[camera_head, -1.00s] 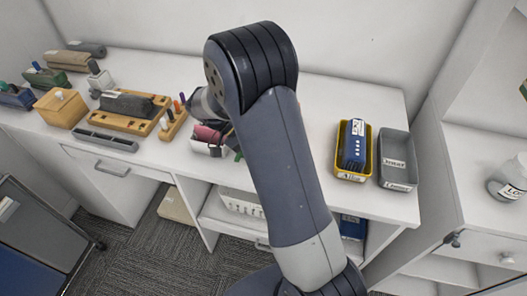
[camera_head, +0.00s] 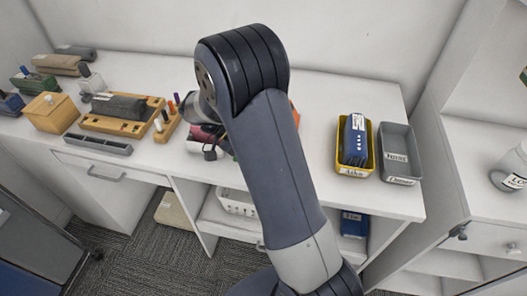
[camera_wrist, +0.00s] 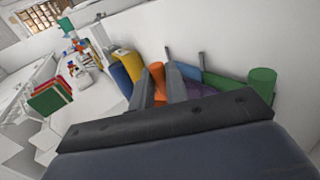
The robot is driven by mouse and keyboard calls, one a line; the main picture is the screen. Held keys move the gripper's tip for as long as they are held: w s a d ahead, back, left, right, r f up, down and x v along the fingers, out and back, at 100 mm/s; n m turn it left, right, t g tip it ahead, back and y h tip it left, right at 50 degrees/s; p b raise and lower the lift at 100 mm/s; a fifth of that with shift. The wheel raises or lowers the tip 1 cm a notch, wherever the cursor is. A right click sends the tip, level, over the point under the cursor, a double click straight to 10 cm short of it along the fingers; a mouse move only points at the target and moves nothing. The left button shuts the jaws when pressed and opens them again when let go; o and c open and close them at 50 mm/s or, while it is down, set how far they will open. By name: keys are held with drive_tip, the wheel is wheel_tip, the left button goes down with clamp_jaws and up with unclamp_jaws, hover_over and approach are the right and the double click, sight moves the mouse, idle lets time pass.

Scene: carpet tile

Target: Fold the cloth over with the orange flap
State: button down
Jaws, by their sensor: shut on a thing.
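An orange patch (camera_head: 294,112) shows at the right edge of my arm in the head view, which hides most of what lies behind it. An orange piece (camera_wrist: 157,82) also shows in the wrist view, close beside my gripper (camera_wrist: 184,56). I take it to be the flap of the cloth, but its outline is partly covered. My gripper's two grey fingers are shut on a part of the cloth. Purple (camera_wrist: 200,88) and blue stuff shows around the fingers. The cloth's full shape and the exact grip are hidden by the gripper body and arm.
A yellow bin (camera_head: 371,168) with a dark blue item and a grey bin (camera_head: 401,155) stand right on the white desk. A wooden tray (camera_head: 115,124), wooden box (camera_head: 50,113) and grey bar (camera_head: 98,144) lie left. A maroon roll (camera_head: 204,137) is beside my arm.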

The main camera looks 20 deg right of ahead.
drive_tip(key=shift+a+f, duration=0.25)
drive_tip(key=shift+f, duration=0.3)
drive_tip(key=c, duration=1.9)
unclamp_jaws()
drive_tip(key=shift+o, duration=1)
drive_tip(key=shift+w+a, duration=0.1)
drive_tip(key=shift+w, duration=0.1)
drive_tip(key=o, duration=0.3)
drive_tip(key=shift+w+a+r, duration=0.1)
drive_tip(key=shift+r, duration=0.1)
drive_tip(key=v, duration=1)
drive_tip(key=shift+w+r+b, duration=0.15)
drive_tip(key=shift+r+b, duration=0.25)
